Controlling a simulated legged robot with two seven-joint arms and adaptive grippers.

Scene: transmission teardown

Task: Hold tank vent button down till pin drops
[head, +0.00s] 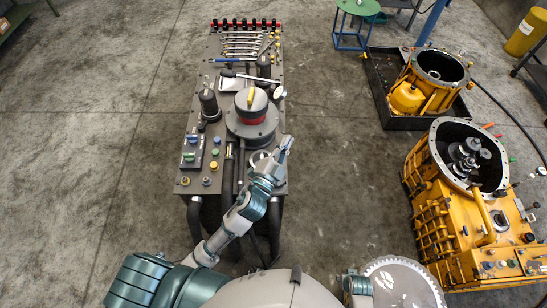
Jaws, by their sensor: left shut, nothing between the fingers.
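My left gripper (286,145) is shut and empty, over the right edge of the grey tool bench (250,185). A control box (190,153) with blue and green knobs sits at the bench's left side. Green (215,152) and yellow (214,166) buttons stand beside it. I cannot tell which button is the tank vent button. No pin can be made out. A small round white gauge-like part (279,92) is near the tank. My right gripper is out of view.
Wrenches (242,45) lie at the bench's far end. A black cylinder (208,103) stands left of the tank. A yellow transmission housing (440,225) is at the right, and another yellow housing (410,98) sits in a black tray (385,112). The floor left of the bench is clear.

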